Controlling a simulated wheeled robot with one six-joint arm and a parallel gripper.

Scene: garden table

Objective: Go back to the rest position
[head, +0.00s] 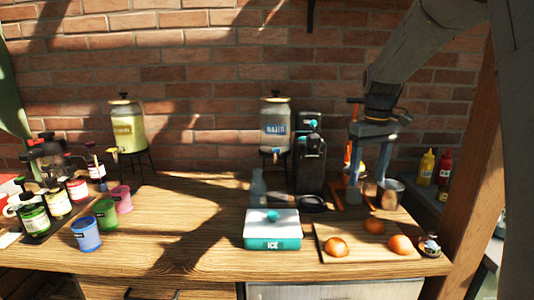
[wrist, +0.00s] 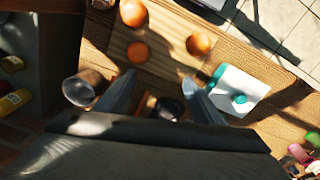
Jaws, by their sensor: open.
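My gripper (head: 367,192) hangs from the arm at the right of the table, fingers pointing down, above the back of a wooden cutting board (head: 330,231). In the wrist view my gripper (wrist: 160,82) has its fingers apart, with nothing held between them. An orange-coloured device (head: 349,155) stands partly hidden behind the gripper. A metal cup (head: 394,190) stands just right of the fingers, and it also shows in the wrist view (wrist: 82,88).
Several oranges (head: 336,246) lie on the board. A white and teal ice box (head: 272,238) is left of it. A black machine (head: 310,160) and water dispenser (head: 276,115) stand behind. Coloured cups (head: 86,234) are at left. A wooden post (head: 468,190) is close at right.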

